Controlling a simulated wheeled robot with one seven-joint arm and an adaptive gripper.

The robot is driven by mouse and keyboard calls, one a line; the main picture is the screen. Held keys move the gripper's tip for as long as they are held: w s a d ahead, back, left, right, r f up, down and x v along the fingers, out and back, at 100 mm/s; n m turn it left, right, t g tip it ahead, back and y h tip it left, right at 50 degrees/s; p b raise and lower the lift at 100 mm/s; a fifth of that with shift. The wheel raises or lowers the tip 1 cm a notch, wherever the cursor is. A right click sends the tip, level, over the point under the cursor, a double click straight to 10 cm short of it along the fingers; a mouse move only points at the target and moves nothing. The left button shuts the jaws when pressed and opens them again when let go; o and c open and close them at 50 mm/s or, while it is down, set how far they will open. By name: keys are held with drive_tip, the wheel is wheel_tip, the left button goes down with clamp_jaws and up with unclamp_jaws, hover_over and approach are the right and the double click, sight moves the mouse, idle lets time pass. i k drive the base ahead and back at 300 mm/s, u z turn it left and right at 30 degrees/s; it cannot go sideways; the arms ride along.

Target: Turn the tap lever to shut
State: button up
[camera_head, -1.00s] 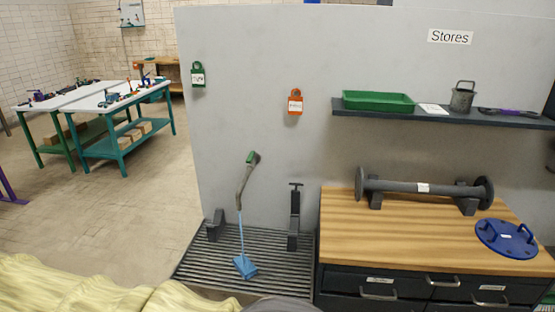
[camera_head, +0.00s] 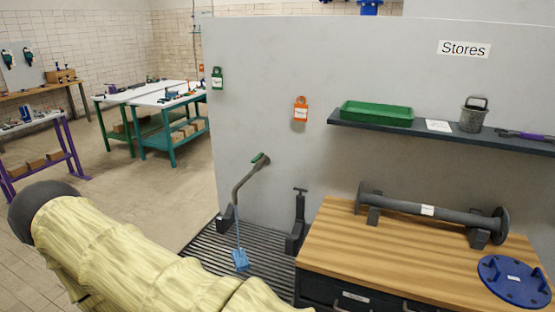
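A grey bent pipe (camera_head: 246,182) stands against the grey partition above a floor grate. A small green lever (camera_head: 259,158) sits at its upper end, and I take this to be the tap. A thin light-blue column (camera_head: 237,228) drops from the pipe's lower end to a blue patch (camera_head: 241,261) on the grate; it looks like running water. The lever is small, so its exact angle is hard to tell. My arm, in a pale yellow sleeve, crosses the lower left, well apart from the tap. My gripper is not in view.
A wooden-topped bench (camera_head: 400,255) with a flanged pipe (camera_head: 430,210) and a blue disc (camera_head: 515,281) stands right. A dark upright stand (camera_head: 298,224) is beside the tap on the slatted grate (camera_head: 215,245). A shelf (camera_head: 450,136) juts out above. Open floor lies left.

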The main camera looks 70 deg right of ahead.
sight(257, 158)
drive_tip(key=z, duration=1.3)
